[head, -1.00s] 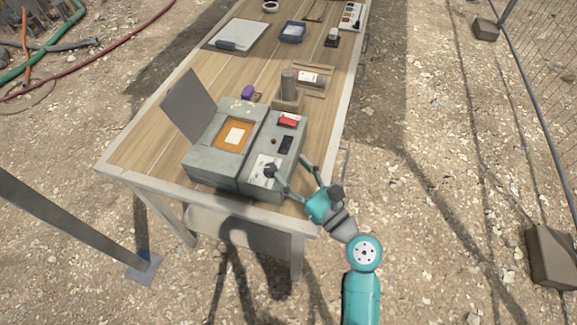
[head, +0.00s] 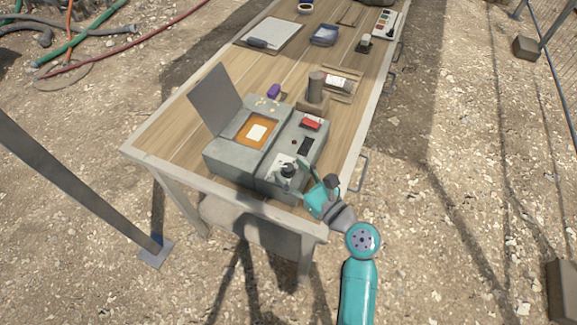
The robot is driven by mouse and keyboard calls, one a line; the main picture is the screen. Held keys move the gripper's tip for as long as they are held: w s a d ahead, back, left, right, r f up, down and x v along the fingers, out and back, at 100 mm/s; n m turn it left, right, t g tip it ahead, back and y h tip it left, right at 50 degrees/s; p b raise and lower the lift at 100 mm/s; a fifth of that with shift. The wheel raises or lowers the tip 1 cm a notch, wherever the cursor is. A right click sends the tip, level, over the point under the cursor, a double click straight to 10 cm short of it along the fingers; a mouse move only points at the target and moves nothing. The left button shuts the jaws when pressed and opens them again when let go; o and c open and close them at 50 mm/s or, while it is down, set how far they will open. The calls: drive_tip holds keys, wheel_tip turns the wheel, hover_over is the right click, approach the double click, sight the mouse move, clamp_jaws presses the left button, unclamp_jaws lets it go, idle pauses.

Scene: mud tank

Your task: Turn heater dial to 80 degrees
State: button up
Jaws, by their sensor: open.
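The heater (head: 225,160) is a grey box with a raised lid at the near end of the table. The dark dial (head: 288,170) sits on a white plate on its right-hand panel, at the near end. My gripper (head: 294,172) is open and reaches in from the right, low over the panel. One finger is at the near side of the dial and the other to its right. I cannot tell whether either finger touches it. The dial's marks and pointer are too small to read.
A red switch (head: 312,122) and a black display (head: 304,146) are on the panel behind the dial. The lid (head: 215,98) stands up at the left.

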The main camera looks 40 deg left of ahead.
drive_tip(key=shift+x, duration=0.9)
drive_tip(key=c, duration=1.2)
drive_tip(key=shift+o, duration=0.2)
drive_tip(key=shift+s+f+m+t+h, duration=0.15)
drive_tip(key=shift+m+t+h, duration=0.15)
drive_tip(key=shift+m+t, duration=0.7)
drive_tip(key=shift+m+t+h, duration=1)
drive_tip(key=shift+m+t, duration=0.2)
drive_tip(key=shift+t, duration=1.1)
drive_tip(key=o, duration=1.2)
drive_tip(key=shift+c, duration=0.2)
